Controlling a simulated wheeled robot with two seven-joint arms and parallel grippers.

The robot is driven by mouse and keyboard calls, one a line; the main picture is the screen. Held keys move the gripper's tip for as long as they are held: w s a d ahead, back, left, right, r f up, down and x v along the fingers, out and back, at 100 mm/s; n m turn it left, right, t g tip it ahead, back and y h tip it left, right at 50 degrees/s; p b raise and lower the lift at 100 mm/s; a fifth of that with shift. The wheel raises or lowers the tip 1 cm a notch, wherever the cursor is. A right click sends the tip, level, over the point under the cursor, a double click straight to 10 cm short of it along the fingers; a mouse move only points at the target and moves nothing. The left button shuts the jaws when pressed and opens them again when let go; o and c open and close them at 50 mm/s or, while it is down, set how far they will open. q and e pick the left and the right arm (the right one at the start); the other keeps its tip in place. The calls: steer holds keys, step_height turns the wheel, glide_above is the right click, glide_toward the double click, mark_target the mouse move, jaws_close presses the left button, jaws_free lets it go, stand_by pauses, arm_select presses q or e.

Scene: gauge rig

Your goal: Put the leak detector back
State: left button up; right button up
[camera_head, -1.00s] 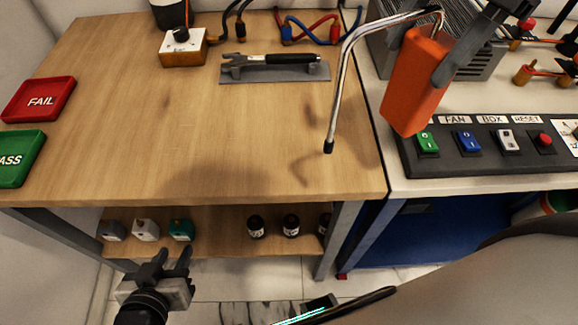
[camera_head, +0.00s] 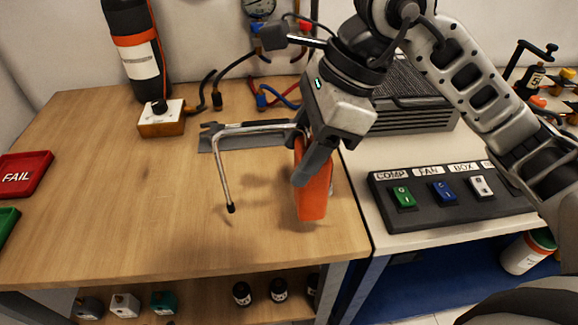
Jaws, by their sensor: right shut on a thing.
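The leak detector (camera_head: 314,194) is an orange handheld body with a bent silver probe (camera_head: 222,170) ending in a black tip. My right gripper (camera_head: 308,165) is shut on the orange body and holds it upright over the right part of the wooden bench (camera_head: 110,225). The probe reaches left and hangs down, its tip above the bench top. A shadow lies under it. The gripper hides part of the body's top. My left gripper is out of view.
An orange box with a knob (camera_head: 162,118) and a black cylinder (camera_head: 134,50) stand back left. A red FAIL tray (camera_head: 24,174) is at left. A switch panel (camera_head: 440,192) is at right.

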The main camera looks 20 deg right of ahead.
mark_target(296, 162)
steer(key=shift+w+a+f, duration=0.35)
steer(key=shift+a+f, duration=0.05)
steer(key=shift+f, duration=0.15)
steer(key=f, duration=0.3)
steer(key=shift+w+a+f, duration=0.1)
steer(key=shift+w+a, duration=0.15)
steer(key=shift+f, duration=0.35)
steer(key=shift+f, duration=0.15)
steer(key=o, duration=1.6)
